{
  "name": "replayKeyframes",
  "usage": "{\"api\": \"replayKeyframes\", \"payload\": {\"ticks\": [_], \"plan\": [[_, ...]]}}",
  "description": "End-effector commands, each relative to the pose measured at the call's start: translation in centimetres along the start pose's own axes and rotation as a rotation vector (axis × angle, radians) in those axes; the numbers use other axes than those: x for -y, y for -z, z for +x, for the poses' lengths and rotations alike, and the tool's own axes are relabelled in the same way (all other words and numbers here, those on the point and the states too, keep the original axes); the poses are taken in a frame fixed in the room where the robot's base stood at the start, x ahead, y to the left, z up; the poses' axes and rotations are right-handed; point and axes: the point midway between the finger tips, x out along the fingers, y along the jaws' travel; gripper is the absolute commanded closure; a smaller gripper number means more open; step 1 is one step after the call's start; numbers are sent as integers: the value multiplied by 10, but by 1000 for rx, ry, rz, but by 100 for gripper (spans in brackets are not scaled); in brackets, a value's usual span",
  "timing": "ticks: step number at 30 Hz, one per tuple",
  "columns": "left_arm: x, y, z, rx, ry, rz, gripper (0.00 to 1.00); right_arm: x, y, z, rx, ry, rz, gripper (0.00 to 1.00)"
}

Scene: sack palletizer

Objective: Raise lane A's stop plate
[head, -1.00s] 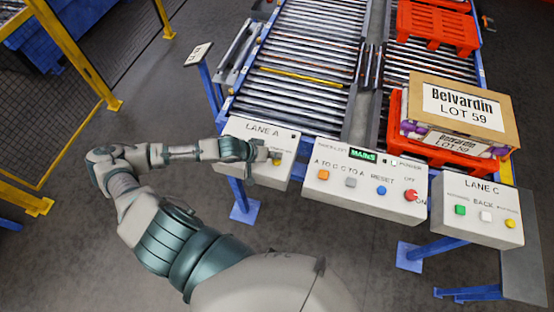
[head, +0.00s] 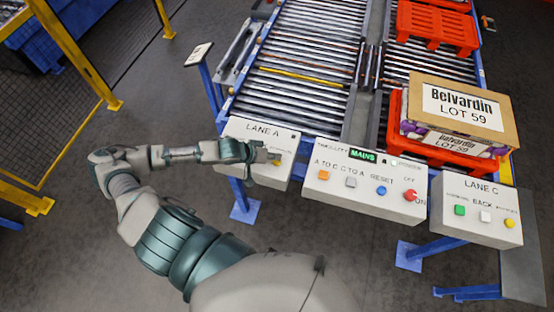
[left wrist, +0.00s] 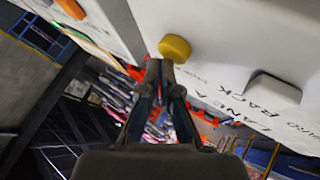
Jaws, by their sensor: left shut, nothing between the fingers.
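The white lane A panel (head: 258,135) stands at the near end of the lane A rollers. Its yellow button (head: 276,161) is partly hidden by my left gripper (head: 268,154) in the head view. In the left wrist view the yellow button (left wrist: 175,47) stands just beyond the shut, empty fingertips (left wrist: 160,68). I cannot tell whether they touch it. A white button (left wrist: 273,91) sits beside it on the panel. A yellow bar (head: 300,77) lies across lane A's rollers; I cannot tell whether it is the stop plate. My right gripper is not in view.
A middle panel (head: 365,188) with orange, grey, blue and red controls stands close to the right. The lane C panel (head: 480,208) is further right. A Belvardin box (head: 462,105) sits on a red pallet. Yellow fence posts (head: 80,55) stand at the left.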

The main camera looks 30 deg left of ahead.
Motion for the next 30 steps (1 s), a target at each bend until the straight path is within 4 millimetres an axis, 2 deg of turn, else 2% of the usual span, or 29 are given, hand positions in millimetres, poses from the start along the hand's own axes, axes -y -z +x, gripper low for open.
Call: {"api": "replayKeyframes", "payload": {"ticks": [30], "plan": [[5, -5, 6, 1, 0, -1, 100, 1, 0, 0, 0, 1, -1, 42]]}}
